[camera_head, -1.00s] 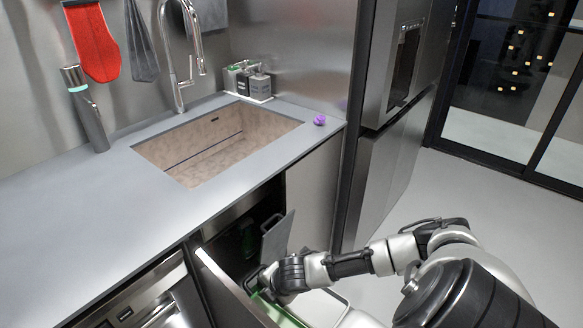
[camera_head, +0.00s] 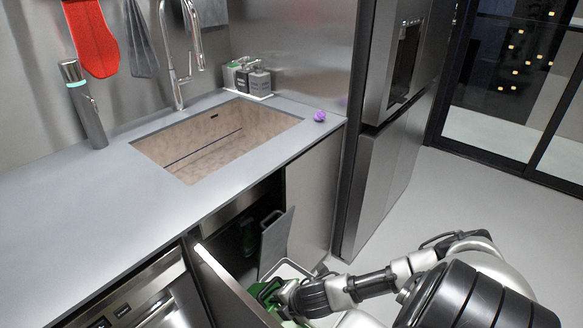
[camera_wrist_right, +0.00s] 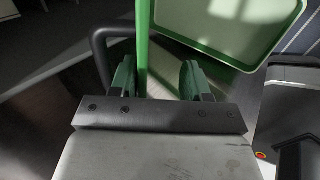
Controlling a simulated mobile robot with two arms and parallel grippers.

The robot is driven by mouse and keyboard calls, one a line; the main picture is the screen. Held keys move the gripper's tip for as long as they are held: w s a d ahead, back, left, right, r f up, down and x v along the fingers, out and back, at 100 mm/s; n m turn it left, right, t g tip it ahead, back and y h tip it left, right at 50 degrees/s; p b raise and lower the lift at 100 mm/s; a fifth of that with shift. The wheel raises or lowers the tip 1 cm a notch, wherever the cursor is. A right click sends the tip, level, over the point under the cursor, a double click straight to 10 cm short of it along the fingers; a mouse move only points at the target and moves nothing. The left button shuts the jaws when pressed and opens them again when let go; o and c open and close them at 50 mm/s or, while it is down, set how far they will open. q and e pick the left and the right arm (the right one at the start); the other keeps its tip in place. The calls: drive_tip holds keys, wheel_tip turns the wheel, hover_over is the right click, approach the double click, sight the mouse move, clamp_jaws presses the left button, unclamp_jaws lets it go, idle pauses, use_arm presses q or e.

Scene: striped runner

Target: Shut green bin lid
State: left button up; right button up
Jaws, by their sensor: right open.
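The green bin lid (camera_wrist_right: 235,28) shows in the right wrist view as a pale panel with a raised green rim at the upper right. A green bar (camera_wrist_right: 143,40) runs down between my fingers; I cannot tell whether it touches them. In the head view green bin parts (camera_head: 266,289) show beside my right gripper (camera_head: 284,298), in the pull-out under the counter. My right gripper is open, with two dark green fingertips (camera_wrist_right: 157,80) in the wrist view. My wrist hides much of the bin in the head view. My left gripper is not seen.
A grey upright panel (camera_head: 275,243) stands behind my gripper. The pull-out's front panel (camera_head: 232,285) is close on the left. A pale bin rim (camera_head: 290,267) lies beyond my gripper. The countertop (camera_head: 85,215) is above; open floor (camera_head: 440,200) lies right.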

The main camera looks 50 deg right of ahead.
drive_tip(key=shift+s+f, duration=0.45)
drive_tip(key=shift+s, duration=0.1)
drive_tip(key=s+f+t+b, duration=0.1)
drive_tip(key=s+f+b, duration=0.1)
drive_tip(key=f, duration=0.1)
drive_tip(key=shift+s+d+b, duration=0.1)
drive_tip(key=shift+s+b, duration=0.1)
drive_tip(key=shift+b, duration=0.2)
drive_tip(key=p+v, duration=0.6)
drive_tip(key=v, duration=0.1)
drive_tip(key=shift+p, duration=0.35)
idle(0.4)
